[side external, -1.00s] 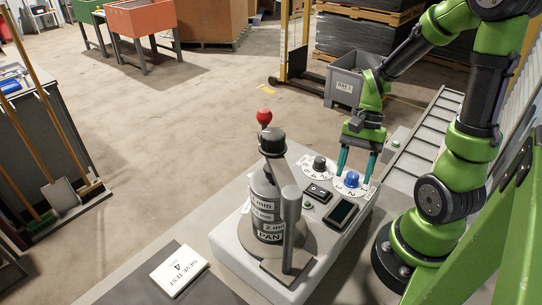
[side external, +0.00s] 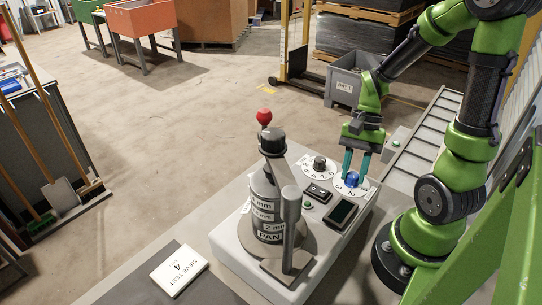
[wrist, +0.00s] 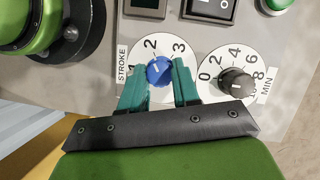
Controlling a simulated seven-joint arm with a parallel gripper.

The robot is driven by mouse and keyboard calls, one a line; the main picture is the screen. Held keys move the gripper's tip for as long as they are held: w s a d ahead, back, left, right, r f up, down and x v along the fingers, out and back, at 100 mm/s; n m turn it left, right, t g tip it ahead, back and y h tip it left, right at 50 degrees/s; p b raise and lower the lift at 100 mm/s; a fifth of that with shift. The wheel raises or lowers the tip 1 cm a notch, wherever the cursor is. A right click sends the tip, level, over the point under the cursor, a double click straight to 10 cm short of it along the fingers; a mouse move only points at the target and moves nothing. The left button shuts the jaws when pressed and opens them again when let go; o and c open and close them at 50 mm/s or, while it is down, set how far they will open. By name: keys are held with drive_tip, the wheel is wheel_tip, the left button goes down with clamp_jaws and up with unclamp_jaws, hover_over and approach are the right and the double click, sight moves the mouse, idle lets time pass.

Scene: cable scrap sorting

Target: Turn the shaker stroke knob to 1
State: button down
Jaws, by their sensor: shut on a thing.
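The blue stroke knob (wrist: 159,72) sits on a round white dial (wrist: 160,46) labelled STROKE. The 2 and 3 show on this dial; the 1 is not readable, with a finger over the dial's lower left. The white mark on the knob looks turned up towards the 2. In the side external view the blue knob (side external: 352,180) is at the right part of the machine top. My gripper (wrist: 160,80) is shut on the knob, one teal finger on each side. It also shows in the side external view (side external: 356,176), pointing down.
A grey knob (wrist: 236,82) on the MIN dial stands close to the right finger in the wrist view. A switch (side external: 318,192), a dark display (side external: 342,212) and the sieve stack (side external: 265,205) share the machine top. A conveyor (side external: 428,140) lies behind my gripper.

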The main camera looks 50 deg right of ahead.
drive_tip(key=n+g, duration=0.1)
drive_tip(key=n, duration=0.2)
drive_tip(key=n+h, duration=0.1)
drive_tip(key=n, duration=0.2)
drive_tip(key=shift+w+a+g, duration=0.1)
drive_tip(key=shift+w+g, duration=0.1)
drive_tip(key=shift+g, duration=0.2)
drive_tip(key=n+h, duration=0.1)
drive_tip(key=n, duration=0.1)
drive_tip(key=n+g+h, duration=0.1)
drive_tip(key=n, duration=0.2)
drive_tip(key=shift+a+n, duration=0.15)
drive_tip(key=shift+n, duration=0.15)
drive_tip(key=c, duration=0.8)
unclamp_jaws()
drive_tip(key=v, duration=1.7)
drive_tip(key=shift+w+a, duration=0.1)
drive_tip(key=shift+a, duration=0.1)
